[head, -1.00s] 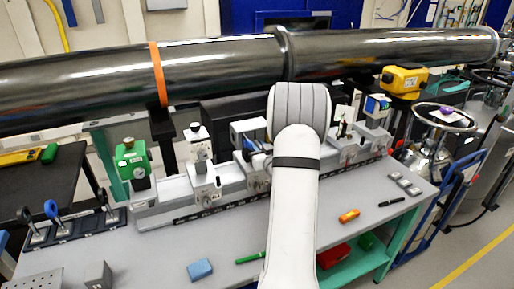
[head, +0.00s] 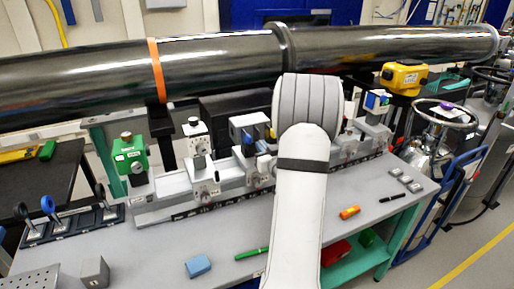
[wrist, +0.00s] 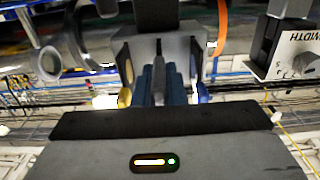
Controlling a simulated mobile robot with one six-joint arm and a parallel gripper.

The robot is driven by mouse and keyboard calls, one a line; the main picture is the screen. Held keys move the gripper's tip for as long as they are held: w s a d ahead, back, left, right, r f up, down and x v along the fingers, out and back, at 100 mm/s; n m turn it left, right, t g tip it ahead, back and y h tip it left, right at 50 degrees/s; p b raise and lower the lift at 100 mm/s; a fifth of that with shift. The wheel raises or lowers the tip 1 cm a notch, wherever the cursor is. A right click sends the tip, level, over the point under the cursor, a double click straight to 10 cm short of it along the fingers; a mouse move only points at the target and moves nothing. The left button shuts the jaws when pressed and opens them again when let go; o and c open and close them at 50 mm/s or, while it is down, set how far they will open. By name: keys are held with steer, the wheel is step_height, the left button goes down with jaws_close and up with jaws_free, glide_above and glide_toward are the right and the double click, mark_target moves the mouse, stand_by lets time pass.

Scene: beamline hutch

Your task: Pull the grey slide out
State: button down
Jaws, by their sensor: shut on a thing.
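In the wrist view, my gripper (wrist: 163,88) points ahead with its two blue-padded fingers close together. They are shut on a narrow grey upright piece (wrist: 158,72), which looks like part of the grey slide. A pale grey block stands just behind it, with a yellow knob (wrist: 125,97) to the left and a blue knob (wrist: 203,92) to the right. In the head view, my white arm hides the gripper and the piece it holds.
A grey rail (head: 160,207) with several carriages runs along the bench (head: 225,230). A green-topped unit (head: 129,155) stands at its left end. A dark pipe (head: 220,62) crosses behind. A blue block (head: 198,266) and an orange item (head: 349,212) lie in front.

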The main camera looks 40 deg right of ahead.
steer(key=shift+s+f, duration=0.1)
steer(key=shift+s, duration=0.1)
steer(key=c, duration=1.7)
jaws_free()
steer(key=shift+s+a, duration=0.1)
steer(key=shift+s, duration=0.05)
steer(key=shift+o, duration=1.1)
steer(key=b+v, duration=0.2)
steer(key=v, duration=0.5)
steer(key=shift+s, duration=0.35)
steer(key=shift+a, duration=0.1)
